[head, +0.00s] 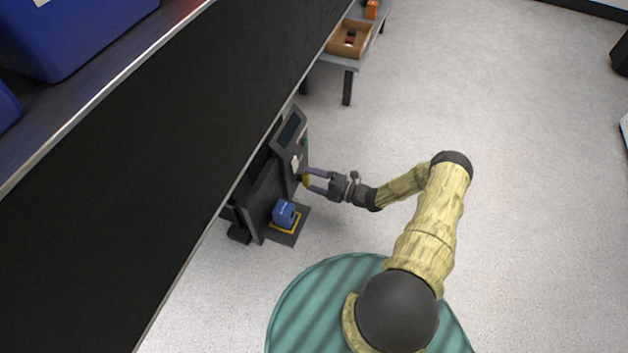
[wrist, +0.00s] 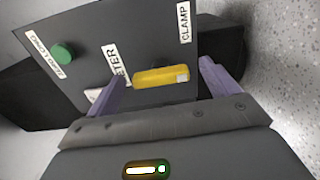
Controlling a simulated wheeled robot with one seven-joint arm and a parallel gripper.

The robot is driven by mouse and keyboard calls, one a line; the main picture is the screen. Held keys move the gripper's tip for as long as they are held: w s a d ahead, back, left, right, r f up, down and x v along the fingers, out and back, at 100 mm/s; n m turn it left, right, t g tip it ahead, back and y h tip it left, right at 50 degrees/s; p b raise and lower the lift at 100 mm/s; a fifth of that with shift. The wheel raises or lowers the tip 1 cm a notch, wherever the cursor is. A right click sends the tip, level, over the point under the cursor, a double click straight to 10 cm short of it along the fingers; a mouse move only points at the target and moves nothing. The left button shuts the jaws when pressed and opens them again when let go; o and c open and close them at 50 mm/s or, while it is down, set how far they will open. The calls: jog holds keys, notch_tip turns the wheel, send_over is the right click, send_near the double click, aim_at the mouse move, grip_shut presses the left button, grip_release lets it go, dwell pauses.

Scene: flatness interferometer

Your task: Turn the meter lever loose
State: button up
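The yellow meter lever (wrist: 155,78) lies crosswise in the wrist view on a dark panel (wrist: 140,35), by the partly hidden "METER" label (wrist: 109,62). One end of the lever has a pale patch. In the head view the lever (head: 305,180) is a small yellow spot on the front of the dark instrument (head: 265,190). My gripper (head: 308,178) reaches the panel from the right. In the wrist view its purple fingers (wrist: 166,77) are apart, one beyond each end of the lever, with gaps visible. I cannot tell its depth against the lever.
A green button (wrist: 63,53) and a "CLAMP" label (wrist: 185,22) are on the panel. A blue block (head: 285,213) sits low on the instrument's base. A large black surface (head: 130,180) stands close on the left. Open floor (head: 540,200) lies right.

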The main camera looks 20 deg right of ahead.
jog(key=p+v, duration=0.5)
jog(key=v, duration=1.2)
jog(key=shift+s+d, duration=0.15)
